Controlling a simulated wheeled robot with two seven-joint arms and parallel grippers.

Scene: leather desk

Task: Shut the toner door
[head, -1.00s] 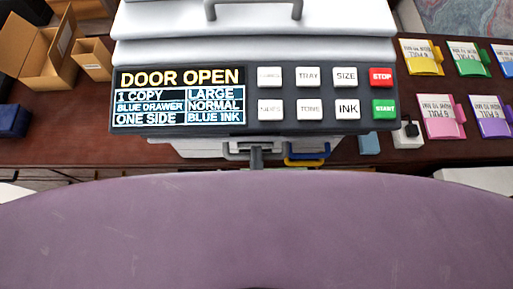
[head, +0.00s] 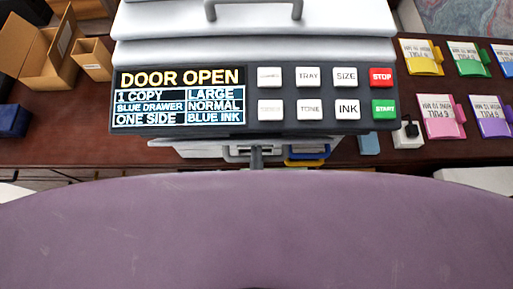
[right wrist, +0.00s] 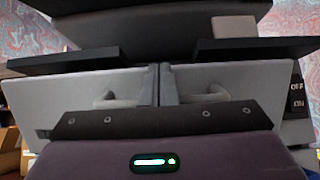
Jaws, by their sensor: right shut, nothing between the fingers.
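The copier's control panel (head: 250,100) reads DOOR OPEN in the head view. Below it a white front panel (head: 205,150) with a grey handle (head: 236,156) shows in part. My right gripper (head: 257,158) is a dark narrow shape at that handle, shut and empty. In the right wrist view its two fingers (right wrist: 157,85) are together in front of a white panel (right wrist: 60,100), with handle parts (right wrist: 105,97) on both sides. I cannot tell whether the fingers touch it, or whether this panel is the toner door. My left gripper is not in view.
A blue and a yellow handle (head: 306,160) sit right of my gripper, under the control panel. An OFF/ON switch (right wrist: 298,95) is on the right in the wrist view. Cardboard boxes (head: 48,55) stand at left, coloured folders (head: 440,115) at right on the brown desk (head: 60,100).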

